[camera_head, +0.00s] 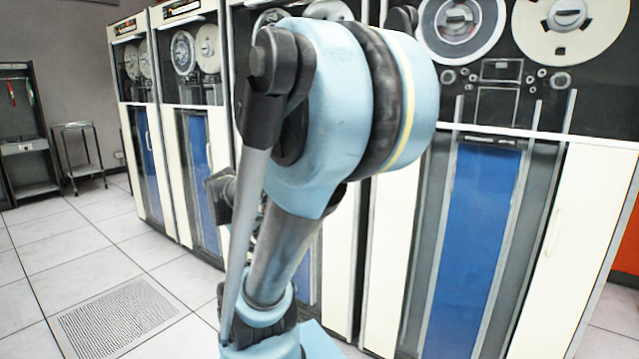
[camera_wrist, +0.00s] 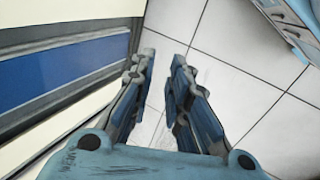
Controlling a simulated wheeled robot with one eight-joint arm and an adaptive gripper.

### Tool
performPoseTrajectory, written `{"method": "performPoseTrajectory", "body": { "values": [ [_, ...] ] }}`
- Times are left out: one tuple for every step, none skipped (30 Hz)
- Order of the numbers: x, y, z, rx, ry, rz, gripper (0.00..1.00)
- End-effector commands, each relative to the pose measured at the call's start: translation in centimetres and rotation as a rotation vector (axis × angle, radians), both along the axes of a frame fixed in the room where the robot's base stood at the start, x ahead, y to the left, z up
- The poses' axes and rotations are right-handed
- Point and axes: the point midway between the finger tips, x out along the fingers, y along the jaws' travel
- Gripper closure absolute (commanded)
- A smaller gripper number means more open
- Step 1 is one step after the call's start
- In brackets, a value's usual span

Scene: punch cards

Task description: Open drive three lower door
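Several tape drives stand in a row, each with reels above and a blue lower door. No numbers are readable, so I cannot tell which one is drive three. The right-hand drive's lower blue panel (camera_head: 475,245) is nearest and looks shut. A pale handle (camera_head: 552,235) is on its right side. The drive in the middle is mostly hidden behind my arm. The two left drives' lower doors (camera_head: 148,165) (camera_head: 203,170) look shut. In the wrist view my gripper (camera_wrist: 164,57) is open and empty, beside a blue door panel (camera_wrist: 60,75) at left, apart from it.
White floor tiles (camera_wrist: 225,80) lie below the fingers and are clear. A floor grate (camera_head: 118,315) is at lower left. A shelf rack (camera_head: 30,150) and a small metal stand (camera_head: 80,160) are at the far left. Part of my blue body shows at the wrist view's upper right.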

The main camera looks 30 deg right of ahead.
Motion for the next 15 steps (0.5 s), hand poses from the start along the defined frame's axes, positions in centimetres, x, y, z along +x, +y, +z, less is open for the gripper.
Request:
{"method": "performPoseTrajectory", "body": {
  "values": [
    [1.1,-1.1,0.5,-0.054,0.016,0.034,0.84],
    [1.6,-1.8,0.7,-0.086,0.027,0.056,0.84],
    [2.4,-2.6,1.0,-0.132,0.043,0.086,0.84],
    [2.9,-3.2,1.3,-0.164,0.055,0.109,0.84],
    [3.5,-3.9,1.5,-0.197,0.069,0.130,0.84],
    [4.2,-4.7,1.9,-0.241,0.088,0.159,0.84],
    [4.7,-5.3,2.1,-0.275,0.104,0.180,0.84],
    [5.3,-5.9,2.3,-0.307,0.120,0.201,0.84],
    [6.0,-6.7,2.6,-0.351,0.143,0.227,0.84],
    [6.6,-7.2,2.9,-0.383,0.160,0.248,0.84],
    [7.1,-7.8,3.1,-0.415,0.180,0.267,0.84],
    [7.7,-8.6,3.4,-0.459,0.205,0.293,0.84],
    [8.3,-9.1,3.7,-0.491,0.226,0.312,0.84],
    [8.8,-9.6,3.9,-0.522,0.247,0.330,0.84],
    [9.5,-10.3,4.2,-0.564,0.277,0.354,0.84]
  ]
}}
